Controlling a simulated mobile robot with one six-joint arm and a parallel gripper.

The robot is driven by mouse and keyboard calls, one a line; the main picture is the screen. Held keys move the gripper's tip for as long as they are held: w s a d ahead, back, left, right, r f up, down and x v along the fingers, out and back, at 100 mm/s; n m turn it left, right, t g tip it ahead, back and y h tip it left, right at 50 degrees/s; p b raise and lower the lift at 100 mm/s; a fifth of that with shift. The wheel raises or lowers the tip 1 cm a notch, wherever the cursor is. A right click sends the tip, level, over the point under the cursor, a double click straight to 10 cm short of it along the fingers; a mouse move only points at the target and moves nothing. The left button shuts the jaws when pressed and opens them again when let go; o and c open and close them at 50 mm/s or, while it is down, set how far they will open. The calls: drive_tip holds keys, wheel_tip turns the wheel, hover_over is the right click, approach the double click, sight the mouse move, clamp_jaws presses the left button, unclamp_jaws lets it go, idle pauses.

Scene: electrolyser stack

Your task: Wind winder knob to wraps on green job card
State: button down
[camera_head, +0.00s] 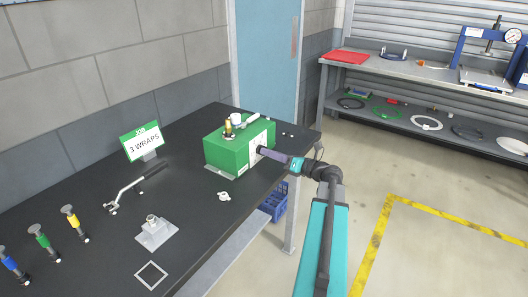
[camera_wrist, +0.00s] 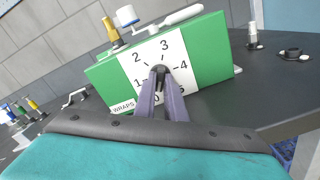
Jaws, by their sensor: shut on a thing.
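The green winder box (camera_head: 226,152) stands on the dark bench. Its white dial (camera_wrist: 148,62) shows in the wrist view with the word WRAPS and printed numbers, among them 1, 2, 3 and 4. The winder knob (camera_wrist: 160,69) is at the dial's centre and mostly hidden by my fingers. My gripper (camera_head: 261,150) reaches the dial face from the right and is shut on the knob; its fingers also show in the wrist view (camera_wrist: 161,76). I cannot tell clearly where the knob points. The green job card (camera_head: 143,143) at the back left reads "3 WRAPS".
A small white part (camera_head: 224,196) lies before the box. A second bench (camera_head: 420,75) stands at the back right.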

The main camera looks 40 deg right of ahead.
drive_tip(key=shift+m+p, duration=2.2)
drive_tip(key=shift+p, duration=2.4)
drive_tip(key=shift+m+p, duration=1.7)
drive_tip(key=shift+p, duration=1.85)
drive_tip(key=shift+a+m+p, duration=0.1)
drive_tip(key=shift+m+p, duration=0.5)
drive_tip(key=shift+m, duration=0.3)
drive_tip(key=shift+m, duration=2)
drive_tip(key=c, duration=1.7)
unclamp_jaws()
